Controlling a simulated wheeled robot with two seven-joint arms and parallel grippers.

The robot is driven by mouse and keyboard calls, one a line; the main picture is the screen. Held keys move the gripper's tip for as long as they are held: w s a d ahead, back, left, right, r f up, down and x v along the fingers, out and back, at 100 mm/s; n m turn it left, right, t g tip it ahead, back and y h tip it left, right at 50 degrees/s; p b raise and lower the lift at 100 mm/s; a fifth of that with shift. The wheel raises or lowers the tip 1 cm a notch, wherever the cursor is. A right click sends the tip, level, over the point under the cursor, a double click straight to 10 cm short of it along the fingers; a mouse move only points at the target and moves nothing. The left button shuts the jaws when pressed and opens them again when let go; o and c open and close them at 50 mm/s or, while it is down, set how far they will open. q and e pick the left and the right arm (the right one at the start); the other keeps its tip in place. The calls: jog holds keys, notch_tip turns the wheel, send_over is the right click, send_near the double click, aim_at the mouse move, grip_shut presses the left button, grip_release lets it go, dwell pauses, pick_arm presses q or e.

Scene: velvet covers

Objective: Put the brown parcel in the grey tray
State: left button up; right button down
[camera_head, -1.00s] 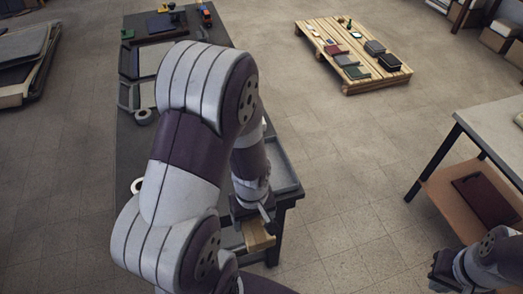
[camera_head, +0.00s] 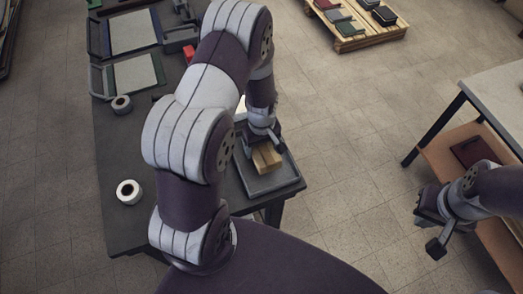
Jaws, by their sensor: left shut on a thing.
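The brown parcel (camera_head: 266,158) is a small tan box. My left gripper (camera_head: 264,145) is shut on it, reaching down from above. The parcel is over the grey tray (camera_head: 272,185), toward its far side; I cannot tell whether it touches the tray floor. The tray lies at the near right corner of the dark table, and its far left part is hidden behind my arm. My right gripper (camera_head: 430,228) is at the right, away from the parcel and tray; I cannot make out its jaw opening.
The dark table (camera_head: 112,165) bears two tape rolls (camera_head: 129,191), paper trays (camera_head: 137,76) and a red object (camera_head: 188,52). A wooden pallet (camera_head: 352,40) with flat items stands at the back. A shelved table (camera_head: 490,110) stands at the right. Floor between is clear.

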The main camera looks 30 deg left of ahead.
pick_arm(q)
jog(key=f, duration=0.3)
jog(key=shift+s+d+f, duration=0.15)
jog(key=shift+s+f, duration=0.05)
jog(key=shift+f, duration=0.05)
jog(key=shift+w+f, duration=0.1)
jog(key=shift+f, duration=0.05)
jog(key=shift+f, duration=0.2)
jog(key=o, duration=1.2)
jog(key=shift+r, duration=0.1)
jog(key=shift+r, duration=0.1)
